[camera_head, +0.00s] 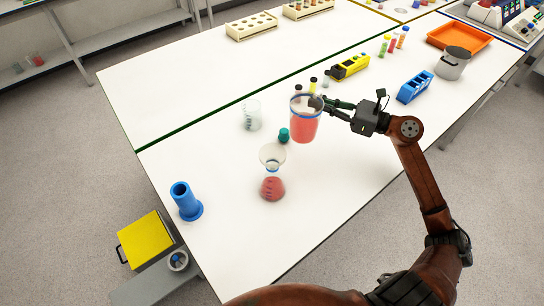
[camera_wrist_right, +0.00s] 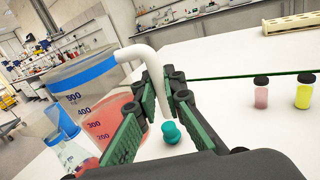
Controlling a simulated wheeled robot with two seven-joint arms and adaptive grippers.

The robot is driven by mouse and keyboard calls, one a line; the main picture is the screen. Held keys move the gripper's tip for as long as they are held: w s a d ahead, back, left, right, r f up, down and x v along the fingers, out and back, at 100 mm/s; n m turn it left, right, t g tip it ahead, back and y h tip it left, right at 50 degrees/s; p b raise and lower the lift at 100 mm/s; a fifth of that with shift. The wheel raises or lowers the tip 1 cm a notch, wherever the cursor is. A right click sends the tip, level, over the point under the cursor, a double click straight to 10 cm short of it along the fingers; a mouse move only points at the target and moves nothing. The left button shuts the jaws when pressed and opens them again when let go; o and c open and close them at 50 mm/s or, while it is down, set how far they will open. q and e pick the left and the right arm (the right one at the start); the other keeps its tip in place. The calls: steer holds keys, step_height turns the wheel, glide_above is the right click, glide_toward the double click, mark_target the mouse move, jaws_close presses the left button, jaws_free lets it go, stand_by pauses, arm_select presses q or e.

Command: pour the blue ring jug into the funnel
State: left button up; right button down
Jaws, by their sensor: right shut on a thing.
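The blue ring jug (camera_head: 304,122) is clear, with red liquid in its lower part and a blue band near its rim. My right gripper (camera_head: 328,104) is shut on its handle, and the white handle (camera_wrist_right: 146,58) shows between the fingers (camera_wrist_right: 164,88) in the right wrist view. The jug looks about upright, held behind and slightly right of the funnel (camera_head: 272,156). The clear funnel sits in the neck of a flask (camera_head: 271,189) holding red liquid. Funnel and flask show partly at lower left in the wrist view (camera_wrist_right: 62,122). My left gripper is not in view.
A teal stopper (camera_head: 283,135) stands on the white table close to the jug. A clear beaker (camera_head: 252,115) is left of it. Small vials (camera_head: 313,84) and a yellow device (camera_head: 350,67) are behind. The front right table is clear.

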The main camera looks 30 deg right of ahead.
steer(key=shift+w+d+r, duration=0.1)
steer(key=shift+d+r, duration=0.05)
steer(key=shift+w+d+r, duration=0.4)
steer(key=shift+d+r, duration=0.3)
steer(key=shift+d, duration=0.15)
steer(key=shift+w+d+r, duration=0.35)
steer(key=shift+d+r, duration=0.3)
steer(key=shift+d, duration=0.2)
stand_by(4.3)
